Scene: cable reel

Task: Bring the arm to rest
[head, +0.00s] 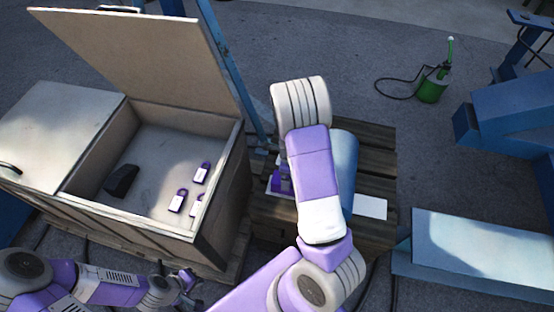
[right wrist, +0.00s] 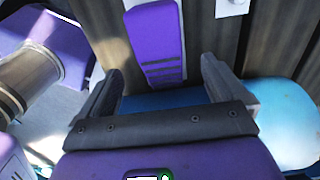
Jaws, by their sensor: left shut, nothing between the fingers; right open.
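My right arm (head: 308,155) reaches up over the wooden pallet (head: 378,160), bent at the elbow. Its gripper is mostly hidden behind the arm in the head view. In the right wrist view the right gripper (right wrist: 165,78) is open, its two dark fingers wide apart with nothing held. A purple ribbed piece (right wrist: 155,40) lies beyond the fingers against wooden slats, and a blue surface (right wrist: 285,120) lies below and right. My left arm is low at the bottom left; its gripper (head: 189,279) is shut and empty, in front of the wooden box.
The wooden box (head: 120,228) has its lid raised; several purple padlocks (head: 200,173) and a dark block (head: 121,181) lie inside. A blue cylinder (head: 344,165) and white card (head: 371,207) are on the pallet. Blue steelwork (head: 510,115) and a green can (head: 432,88) stand right.

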